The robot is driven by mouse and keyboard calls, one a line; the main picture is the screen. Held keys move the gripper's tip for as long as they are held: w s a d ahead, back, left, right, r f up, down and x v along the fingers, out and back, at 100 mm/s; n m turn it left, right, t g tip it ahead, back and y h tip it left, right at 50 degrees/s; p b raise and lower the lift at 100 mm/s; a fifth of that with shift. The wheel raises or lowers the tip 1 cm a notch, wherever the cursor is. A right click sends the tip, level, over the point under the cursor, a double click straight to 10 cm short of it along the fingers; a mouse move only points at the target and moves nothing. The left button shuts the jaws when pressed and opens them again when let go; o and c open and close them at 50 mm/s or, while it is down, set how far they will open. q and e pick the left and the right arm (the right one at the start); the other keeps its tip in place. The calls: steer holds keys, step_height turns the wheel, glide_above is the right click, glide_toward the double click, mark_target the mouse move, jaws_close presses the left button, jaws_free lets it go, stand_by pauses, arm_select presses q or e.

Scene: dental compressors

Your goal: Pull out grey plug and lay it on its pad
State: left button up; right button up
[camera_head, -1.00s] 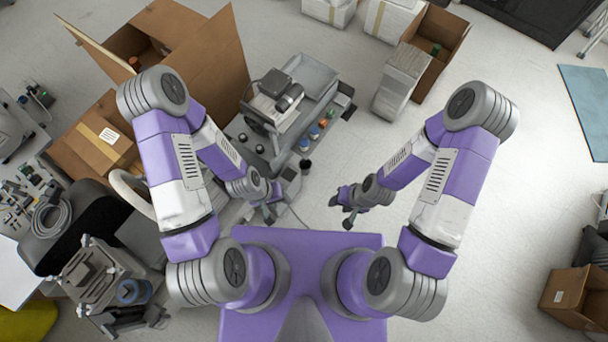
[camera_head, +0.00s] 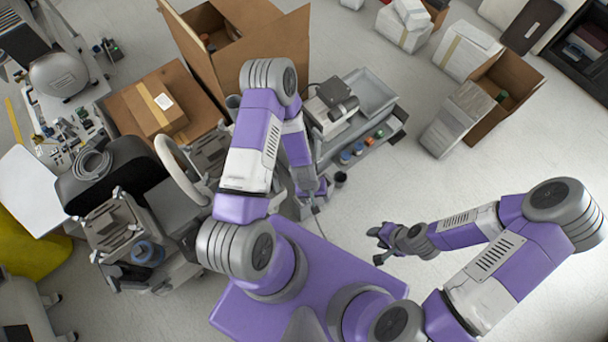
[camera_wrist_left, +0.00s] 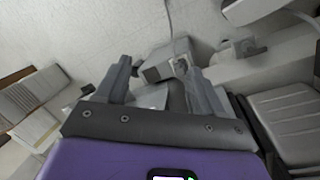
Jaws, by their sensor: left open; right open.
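My left gripper (camera_head: 312,196) is low beside the grey equipment cart in the head view. In the left wrist view its fingers (camera_wrist_left: 160,78) are apart. A grey boxy piece (camera_wrist_left: 168,60) with a cable running upward shows beyond and between the fingers; I cannot tell if it is the grey plug. I see no grip on it. My right gripper (camera_head: 385,242) is open and empty over bare floor. I cannot make out the plug's pad in either view.
A grey cart (camera_head: 372,95) with a tray stands ahead of my left arm. Cardboard boxes (camera_head: 150,105) are at the left and back. A machine with a blue round part (camera_head: 147,252) stands at the left. The floor at the right (camera_head: 500,165) is open.

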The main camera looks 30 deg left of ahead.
arm_select(q)
steer(key=w+a+f+n+b, duration=0.1)
steer(key=w+a+f+n, duration=0.1)
steer(key=f, duration=0.4)
steer(key=w+a+f+n+y+b, duration=0.1)
steer(key=w+a+f+n, duration=0.1)
steer(key=f, duration=0.4)
steer(key=w+a+f+n+y, duration=0.1)
steer(key=w+a+f+n, duration=0.1)
steer(key=f, duration=0.4)
steer(key=shift+w+a+n+b, duration=0.2)
steer(key=shift+a+n, duration=0.2)
steer(key=shift+a, duration=0.2)
steer(key=shift+w+a+n+b, duration=0.1)
steer(key=shift+a+n+b, duration=0.1)
steer(key=shift+a+n, duration=0.3)
steer(key=shift+a, duration=0.1)
step_height(320, 180, down, 8)
steer(key=b, duration=0.6)
steer(key=shift+r, duration=0.25)
steer(key=shift+f+b, duration=0.35)
steer(key=shift+f, duration=0.35)
jaws_close()
steer(key=shift+r, duration=0.2)
